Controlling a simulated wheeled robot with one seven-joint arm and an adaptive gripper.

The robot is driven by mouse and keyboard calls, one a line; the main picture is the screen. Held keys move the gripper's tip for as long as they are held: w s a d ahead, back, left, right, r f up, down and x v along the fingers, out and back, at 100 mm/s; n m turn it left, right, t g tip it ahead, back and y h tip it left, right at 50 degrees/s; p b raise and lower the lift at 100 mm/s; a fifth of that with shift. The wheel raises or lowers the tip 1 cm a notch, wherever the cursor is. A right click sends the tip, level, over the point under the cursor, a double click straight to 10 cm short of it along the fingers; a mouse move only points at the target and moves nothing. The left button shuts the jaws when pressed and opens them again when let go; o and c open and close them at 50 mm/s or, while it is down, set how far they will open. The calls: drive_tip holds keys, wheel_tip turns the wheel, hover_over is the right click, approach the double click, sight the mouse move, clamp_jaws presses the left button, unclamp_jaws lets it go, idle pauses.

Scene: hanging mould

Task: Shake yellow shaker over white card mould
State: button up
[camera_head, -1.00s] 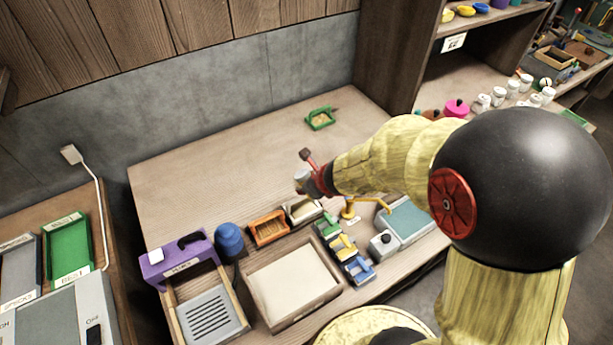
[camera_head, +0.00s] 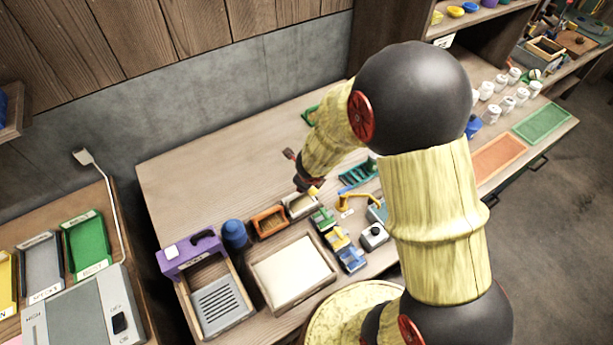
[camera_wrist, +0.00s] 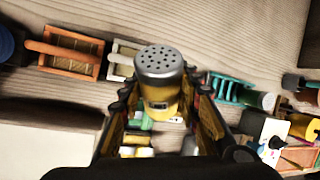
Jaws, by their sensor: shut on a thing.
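The yellow shaker (camera_wrist: 160,104) has a grey perforated cap. In the wrist view my gripper (camera_wrist: 160,92) is shut around its yellow body, with the holed cap facing the camera. In the head view my gripper (camera_head: 308,184) is above the back edge of the white card mould, and only a little of the yellow shaker (camera_head: 313,191) shows. The white card mould (camera_head: 300,207) is a small pale-rimmed tray on the table; it also shows in the wrist view (camera_wrist: 115,70), just left of the shaker and partly covered by it. The gap between shaker and mould is hard to judge.
An orange mould (camera_head: 268,221) stands left of the white one, with a blue cylinder (camera_head: 234,235) beyond it. A wooden tray of white material (camera_head: 291,273) is in front. Small coloured items (camera_head: 338,238) and a teal rack (camera_head: 357,174) stand to the right. The table's back left is clear.

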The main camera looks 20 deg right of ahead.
drive_tip(key=shift+s+d+r+g+h+p, duration=0.15)
drive_tip(key=shift+r+g+h+p, duration=0.3)
drive_tip(key=shift+p, duration=1.8)
drive_tip(key=shift+s+r+g+h+p, duration=0.15)
drive_tip(key=shift+g+h+p, duration=0.4)
drive_tip(key=shift+p, duration=1.7)
drive_tip(key=shift+r+n+p, duration=0.1)
drive_tip(key=shift+n+p, duration=0.2)
drive_tip(key=shift+p, duration=0.15)
drive_tip(key=g+p, duration=0.1)
drive_tip(key=p, duration=0.1)
drive_tip(key=g+h+p, duration=0.1)
drive_tip(key=p, duration=0.2)
drive_tip(key=shift+s+d+r+h, duration=0.1)
drive_tip(key=shift+d+r+h, duration=0.05)
drive_tip(key=shift+r+h, duration=0.15)
drive_tip(key=p, duration=0.2)
drive_tip(key=g+h+p, duration=0.1)
drive_tip(key=p, duration=0.2)
drive_tip(key=shift+f+n+g+h, duration=0.3)
drive_tip(key=shift+n, duration=0.1)
drive_tip(key=shift+f+g+h+p, duration=0.3)
drive_tip(key=shift+f+g+h, duration=0.1)
drive_tip(key=shift+g+h, duration=0.2)
drive_tip(key=shift+g, duration=0.3)
drive_tip(key=shift+n, duration=0.3)
drive_tip(key=shift+d, duration=0.1)
